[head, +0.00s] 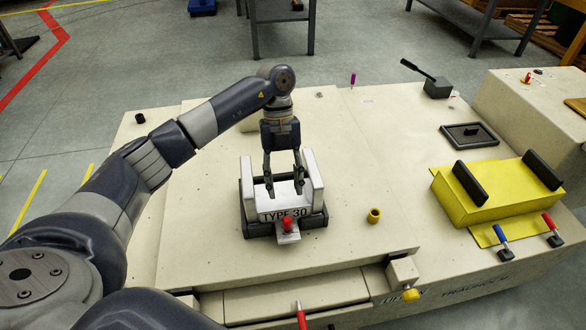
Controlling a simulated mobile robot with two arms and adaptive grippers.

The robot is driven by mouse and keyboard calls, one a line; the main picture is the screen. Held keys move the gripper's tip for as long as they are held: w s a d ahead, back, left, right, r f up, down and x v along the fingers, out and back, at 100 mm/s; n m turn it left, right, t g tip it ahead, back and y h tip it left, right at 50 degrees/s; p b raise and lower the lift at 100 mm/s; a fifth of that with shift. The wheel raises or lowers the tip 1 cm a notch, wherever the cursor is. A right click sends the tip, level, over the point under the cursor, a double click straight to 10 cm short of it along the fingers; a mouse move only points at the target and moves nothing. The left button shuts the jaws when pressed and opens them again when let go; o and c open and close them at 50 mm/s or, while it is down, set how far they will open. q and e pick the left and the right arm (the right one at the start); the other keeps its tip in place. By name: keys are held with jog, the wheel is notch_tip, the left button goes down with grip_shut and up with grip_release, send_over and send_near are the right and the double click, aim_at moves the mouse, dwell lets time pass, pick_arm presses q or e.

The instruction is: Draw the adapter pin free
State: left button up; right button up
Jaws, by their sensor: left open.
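The adapter is a white U-shaped block (311,178) marked "TYPE 30", seated in a dark base (250,228) on the cream deck. A red-knobbed pin (287,223) stands at its front, on a small pale tab; how deep the pin sits is hidden. My left gripper (284,190) points down between the adapter's two upright walls, behind the red knob. Its fingers are apart with nothing between them. I cannot tell whether the fingertips touch the adapter. My right gripper is not in view.
A yellow block with black handles (490,192) stands at the right, near blue (499,236) and red (549,226) levers. A yellow ring (375,215) lies right of the adapter. A black lever box (437,88) is at the back right. The deck left of the adapter is clear.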

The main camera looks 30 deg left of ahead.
aim_at(287, 218)
pick_arm(q)
jog(key=b+x, duration=0.1)
jog(key=x, duration=0.6)
jog(key=shift+s+f, duration=0.15)
jog(key=shift+s, duration=0.1)
jog(key=shift+b+x, duration=0.35)
jog(key=shift+x, duration=0.7)
jog(key=shift+s+d+f, duration=0.15)
jog(key=shift+f, duration=0.35)
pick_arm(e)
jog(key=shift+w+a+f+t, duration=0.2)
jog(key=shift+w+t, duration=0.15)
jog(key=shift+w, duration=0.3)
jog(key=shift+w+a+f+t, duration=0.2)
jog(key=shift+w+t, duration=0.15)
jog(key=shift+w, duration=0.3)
pick_arm(q)
jog(key=shift+c, duration=0.2)
grip_shut()
jog(key=c, duration=0.7)
grip_release()
jog(key=shift+c, duration=0.2)
grip_shut()
jog(key=shift+r, duration=0.1)
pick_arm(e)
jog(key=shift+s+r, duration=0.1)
